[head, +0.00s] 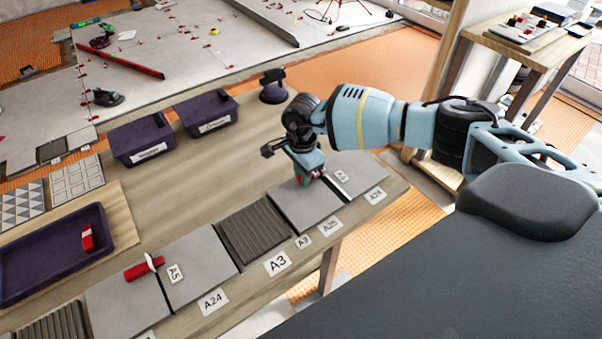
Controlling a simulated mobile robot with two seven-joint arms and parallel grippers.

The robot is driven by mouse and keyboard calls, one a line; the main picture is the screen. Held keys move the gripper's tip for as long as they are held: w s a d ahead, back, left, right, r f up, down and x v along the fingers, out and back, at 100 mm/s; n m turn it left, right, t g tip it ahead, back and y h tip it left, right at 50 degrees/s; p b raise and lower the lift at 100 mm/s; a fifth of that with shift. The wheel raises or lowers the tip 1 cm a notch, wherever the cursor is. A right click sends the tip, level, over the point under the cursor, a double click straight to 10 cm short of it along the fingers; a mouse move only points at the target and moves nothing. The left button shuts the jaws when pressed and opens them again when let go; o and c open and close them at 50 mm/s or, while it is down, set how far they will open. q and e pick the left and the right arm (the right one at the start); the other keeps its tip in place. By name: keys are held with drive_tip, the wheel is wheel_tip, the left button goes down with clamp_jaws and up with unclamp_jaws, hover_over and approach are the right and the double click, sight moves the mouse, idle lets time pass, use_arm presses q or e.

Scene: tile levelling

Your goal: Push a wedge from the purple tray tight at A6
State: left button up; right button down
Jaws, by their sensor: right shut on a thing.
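The purple tray (62,279) lies at the left of the bench with one red wedge (87,237) in it. My right gripper (309,179) points down over the grey tiles (298,207) at the right end of the bench. It is shut on a small red thing, most likely a wedge, mostly hidden by the fingers. It is low beside the joint between two tiles; whether the thing touches the joint I cannot tell. A small label (341,177) beside it is too small to read surely. Another red wedge (143,268) with a white clip sits at the joint by label A5 (174,273). My left gripper is out of view.
Two purple bins (142,139) (207,113) stand at the back of the bench. A dark suction-cup tool (272,87) stands at its far edge. A ribbed dark tile (252,231) lies by label A3 (278,263). The bench middle is clear.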

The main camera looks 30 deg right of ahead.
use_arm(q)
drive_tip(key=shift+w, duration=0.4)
use_arm(e)
drive_tip(key=shift+d, duration=0.35)
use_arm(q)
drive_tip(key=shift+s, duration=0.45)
use_arm(e)
drive_tip(key=shift+w+d+r, duration=0.1)
drive_tip(key=shift+w+d, duration=0.05)
drive_tip(key=shift+d, duration=0.3)
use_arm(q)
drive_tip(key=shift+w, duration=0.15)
use_arm(e)
drive_tip(key=c, duration=1.2)
unclamp_jaws()
drive_tip(key=shift+c, duration=0.2)
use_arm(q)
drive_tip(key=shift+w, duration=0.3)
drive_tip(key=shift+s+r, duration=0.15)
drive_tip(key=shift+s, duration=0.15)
use_arm(e)
drive_tip(key=shift+r, duration=3.9)
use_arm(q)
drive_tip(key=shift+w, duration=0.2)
use_arm(e)
drive_tip(key=shift+a+f, duration=0.1)
